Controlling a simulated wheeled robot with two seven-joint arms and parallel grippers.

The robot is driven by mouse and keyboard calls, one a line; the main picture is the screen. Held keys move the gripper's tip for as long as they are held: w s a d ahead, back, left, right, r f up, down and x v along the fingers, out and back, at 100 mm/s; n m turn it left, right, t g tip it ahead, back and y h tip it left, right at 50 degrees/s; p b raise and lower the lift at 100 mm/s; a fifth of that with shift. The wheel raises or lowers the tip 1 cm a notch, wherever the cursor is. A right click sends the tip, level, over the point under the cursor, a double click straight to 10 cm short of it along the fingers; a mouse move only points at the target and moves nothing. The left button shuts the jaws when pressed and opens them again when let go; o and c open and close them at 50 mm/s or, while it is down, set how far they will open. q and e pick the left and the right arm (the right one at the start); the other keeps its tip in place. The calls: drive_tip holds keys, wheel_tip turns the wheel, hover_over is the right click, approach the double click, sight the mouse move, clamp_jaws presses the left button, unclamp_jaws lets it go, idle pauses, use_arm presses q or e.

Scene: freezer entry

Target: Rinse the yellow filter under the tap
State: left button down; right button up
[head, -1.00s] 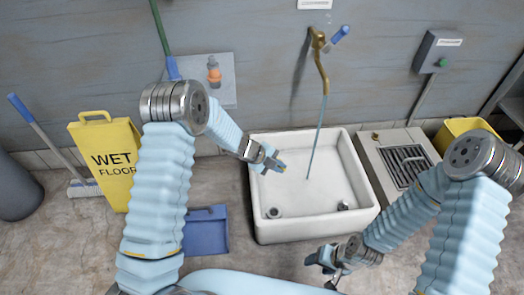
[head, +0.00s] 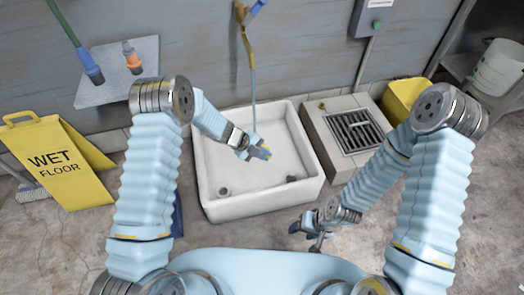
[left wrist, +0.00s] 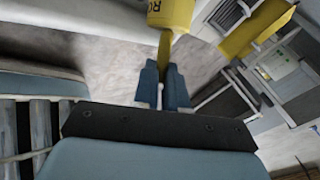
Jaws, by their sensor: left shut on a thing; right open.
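My left gripper (head: 259,152) is over the white sink (head: 207,180), shut on the narrow stem of the yellow filter (left wrist: 172,14). In the left wrist view the filter's wider yellow body lies beyond the fingertips (left wrist: 163,88), cut off by the top edge. My right gripper (head: 305,228) is open and empty in front of the sink.
A grated drain block (head: 320,122) stands right of the sink, with a yellow bin (head: 402,98) behind it. A yellow wet-floor sign (head: 62,165) stands at left. A grey box (head: 374,22) with a green button hangs at upper right.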

use_arm(q)
drive_tip(key=s+d+r+b, duration=0.3)
drive_tip(key=s+r+b, duration=0.1)
drive_tip(key=s, duration=0.5)
drive_tip(key=shift+s+r, duration=0.25)
drive_tip(key=shift+r, duration=0.3)
use_arm(e)
drive_tip(key=f, duration=0.4)
drive_tip(key=shift+w+d, duration=0.1)
drive_tip(key=shift+d, duration=0.2)
